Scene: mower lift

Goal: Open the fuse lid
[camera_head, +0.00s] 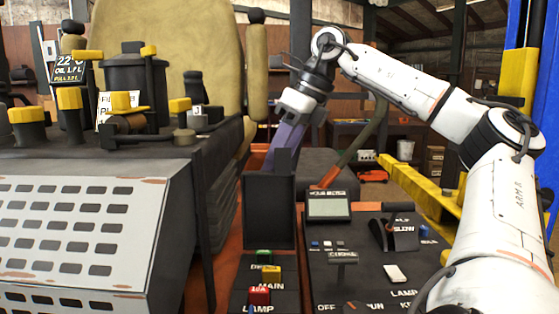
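The fuse lid (270,212) is a dark rectangular panel with a raised rim. It stands up steeply behind the fuse box (243,268), with a small tab at its top edge. The box is uncovered and shows a green fuse (263,256), a yellow fuse (271,273) and a red fuse (259,294). My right gripper (282,150) points down just behind the lid's top edge. Its fingertips are hidden by the lid and tab, so I cannot tell whether they touch it or how they are set. My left gripper is out of view.
A control panel (370,275) with a display (328,206), switches and levers lies right of the fuse box. A grey vented housing (75,240) with yellow-topped levers fills the left. A yellow seat (165,40) stands behind, and a yellow rail (425,192) runs at the right.

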